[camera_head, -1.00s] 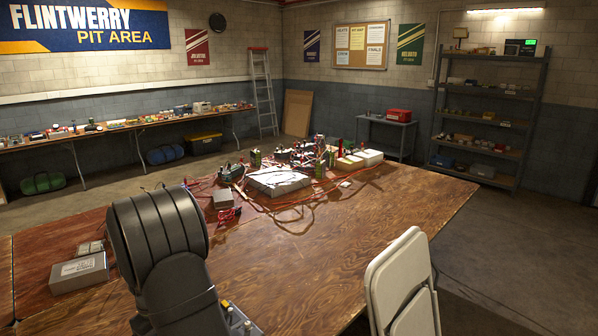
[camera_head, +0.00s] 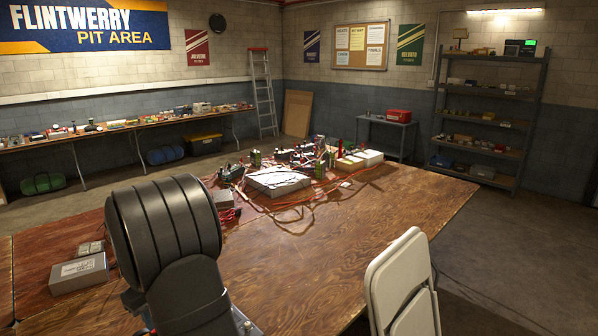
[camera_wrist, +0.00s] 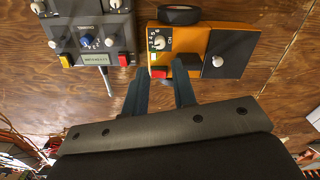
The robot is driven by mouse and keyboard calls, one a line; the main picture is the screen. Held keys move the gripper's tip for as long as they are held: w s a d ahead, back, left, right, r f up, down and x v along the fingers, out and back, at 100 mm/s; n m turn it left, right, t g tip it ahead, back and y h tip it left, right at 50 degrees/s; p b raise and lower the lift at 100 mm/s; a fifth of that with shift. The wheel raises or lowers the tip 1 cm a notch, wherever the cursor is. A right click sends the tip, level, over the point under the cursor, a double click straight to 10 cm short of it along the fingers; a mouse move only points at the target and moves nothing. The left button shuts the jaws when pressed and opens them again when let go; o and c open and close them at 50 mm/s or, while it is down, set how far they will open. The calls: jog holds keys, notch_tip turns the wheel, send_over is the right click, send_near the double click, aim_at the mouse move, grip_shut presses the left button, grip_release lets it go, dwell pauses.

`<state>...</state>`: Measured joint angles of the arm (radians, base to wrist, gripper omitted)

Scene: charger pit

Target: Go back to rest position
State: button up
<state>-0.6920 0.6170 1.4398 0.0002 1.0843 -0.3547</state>
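My gripper (camera_wrist: 158,84) shows in the wrist view with its two dark fingers apart and nothing between them. The fingertips point at the lower edge of an orange box (camera_wrist: 198,58) with a black dial, a red button and a silver knob. Whether the fingers touch the box I cannot tell. In the head view my dark arm link fills the lower left, and my gripper is hidden.
A grey control box (camera_wrist: 92,40) with knobs and a small display lies beside the orange box. In the head view, wires and boxes cover the far part of the wooden table (camera_head: 330,240). A folding chair (camera_head: 398,275) stands at the front right.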

notch_tip(320, 180, up, 9)
notch_tip(320, 180, down, 18)
jog(key=shift+r+m, duration=0.15)
jog(key=shift+m, duration=0.75)
jog(key=m, duration=1)
jog(key=shift+r, duration=1.4)
